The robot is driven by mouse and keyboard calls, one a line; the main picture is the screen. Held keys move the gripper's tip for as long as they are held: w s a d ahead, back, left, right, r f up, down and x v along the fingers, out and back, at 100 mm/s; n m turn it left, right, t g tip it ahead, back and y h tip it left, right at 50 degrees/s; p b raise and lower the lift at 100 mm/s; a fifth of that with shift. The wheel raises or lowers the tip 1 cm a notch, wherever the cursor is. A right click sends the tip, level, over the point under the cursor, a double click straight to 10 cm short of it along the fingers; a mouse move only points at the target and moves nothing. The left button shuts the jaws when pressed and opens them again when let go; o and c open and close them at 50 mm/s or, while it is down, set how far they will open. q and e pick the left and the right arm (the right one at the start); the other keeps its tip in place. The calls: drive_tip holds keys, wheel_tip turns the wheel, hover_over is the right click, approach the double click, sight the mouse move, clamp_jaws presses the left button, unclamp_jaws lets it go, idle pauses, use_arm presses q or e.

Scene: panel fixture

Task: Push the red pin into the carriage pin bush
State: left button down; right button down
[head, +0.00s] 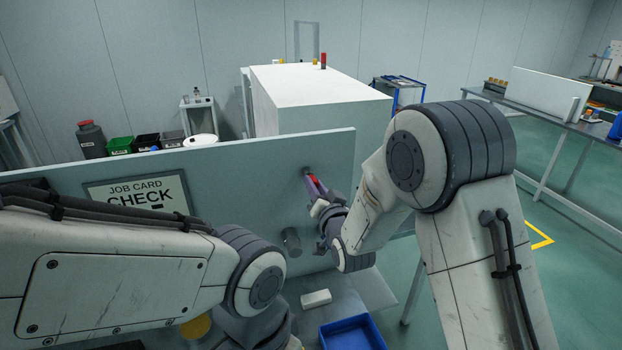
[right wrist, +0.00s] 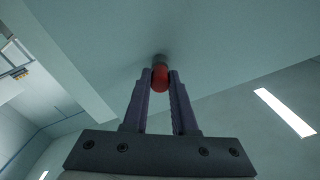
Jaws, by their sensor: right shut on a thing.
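The red pin (head: 314,179) is between the fingertips of my right gripper (head: 315,187), at the face of the upright grey panel (head: 240,160). The right wrist view shows the red end of the pin (right wrist: 160,75) between the two fingers of the right gripper (right wrist: 160,82), shut on it. Beyond the red end, a dark round bush (right wrist: 160,59) sits on the panel face, in line with the pin. The bush also shows as a small dark spot in the head view (head: 306,170). How deep the pin sits in it is hidden. My left gripper is not visible.
A grey cylinder (head: 291,242) sticks out of the panel lower down. A job card reading CHECK (head: 138,192) is on the panel's left. Below are a white block (head: 316,298) and a blue tray (head: 352,333). A large white cabinet (head: 318,85) stands behind the panel.

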drive_tip(key=shift+b+v, duration=0.7)
drive_tip(key=shift+v, duration=0.9)
idle(0.3)
drive_tip(key=shift+b+v, duration=0.8)
drive_tip(key=shift+v, duration=1.6)
